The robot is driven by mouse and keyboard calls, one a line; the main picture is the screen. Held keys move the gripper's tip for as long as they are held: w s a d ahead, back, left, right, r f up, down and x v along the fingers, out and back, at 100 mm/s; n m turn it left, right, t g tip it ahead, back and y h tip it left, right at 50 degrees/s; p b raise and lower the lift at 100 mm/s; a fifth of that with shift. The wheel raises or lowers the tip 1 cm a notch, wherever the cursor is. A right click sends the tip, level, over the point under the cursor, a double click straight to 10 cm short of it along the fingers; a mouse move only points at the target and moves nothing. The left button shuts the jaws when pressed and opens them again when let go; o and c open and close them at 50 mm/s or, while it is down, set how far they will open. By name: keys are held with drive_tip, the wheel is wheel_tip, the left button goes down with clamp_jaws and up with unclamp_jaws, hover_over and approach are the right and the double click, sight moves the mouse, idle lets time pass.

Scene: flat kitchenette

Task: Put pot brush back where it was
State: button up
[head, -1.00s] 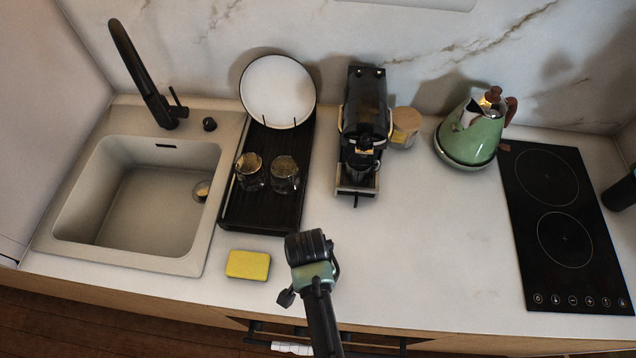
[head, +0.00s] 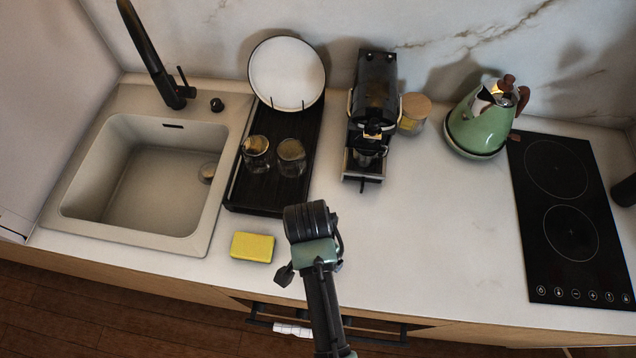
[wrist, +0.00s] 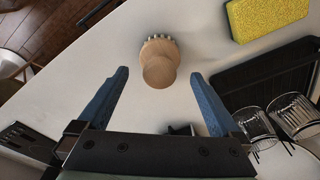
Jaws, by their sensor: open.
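The pot brush (wrist: 158,64) is a wooden piece with a round knob and a ring of bristles. In the wrist view it is on the white counter, between and just beyond my fingertips. My gripper (wrist: 159,78) is open, with one blue finger to each side of the brush and no clear contact. In the head view my gripper (head: 310,225) is over the front of the counter, right of the yellow sponge (head: 252,247). The brush is hidden there, apparently behind my arm.
A dark drying tray (head: 240,196) holds two glasses and a white plate (head: 287,73). The sink (head: 150,180) is at left. A coffee machine (head: 374,95), a wooden-lidded jar (head: 414,112), a green kettle (head: 482,125) and a black hob (head: 560,215) stand right. Counter between my gripper and hob is clear.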

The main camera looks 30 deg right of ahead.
drive_tip(key=r, duration=0.7)
drive_tip(key=shift+s+a, duration=0.2)
drive_tip(key=shift+a, duration=0.2)
drive_tip(key=w+r+n+t+h, duration=0.1)
drive_tip(key=w+r+n+t, duration=0.6)
drive_tip(key=w+r, duration=0.95)
drive_tip(key=w+a+r+t, duration=0.15)
drive_tip(key=r+t, duration=0.25)
drive_tip(key=r, duration=0.5)
drive_tip(key=w+a+r+t, duration=0.15)
drive_tip(key=r+t, duration=0.25)
drive_tip(key=r, duration=0.5)
drive_tip(key=s+a+r+n+t, duration=0.2)
drive_tip(key=s+r+t, duration=0.2)
drive_tip(key=r, duration=0.6)
drive_tip(key=s+a+r+n+t+y, duration=0.1)
drive_tip(key=s+r+t, duration=0.3)
drive_tip(key=r, duration=0.6)
drive_tip(key=s+a+r+n+t, duration=0.3)
drive_tip(key=s+r, duration=0.2)
drive_tip(key=r, duration=0.5)
drive_tip(key=shift+s+a+n+t+y, duration=0.3)
drive_tip(key=shift+a+n+t+y, duration=0.05)
drive_tip(key=shift+n+t+y, duration=0.05)
drive_tip(key=shift+b, duration=0.3)
wheel_tip(320, 180, down, 9)
drive_tip(key=b, duration=0.8)
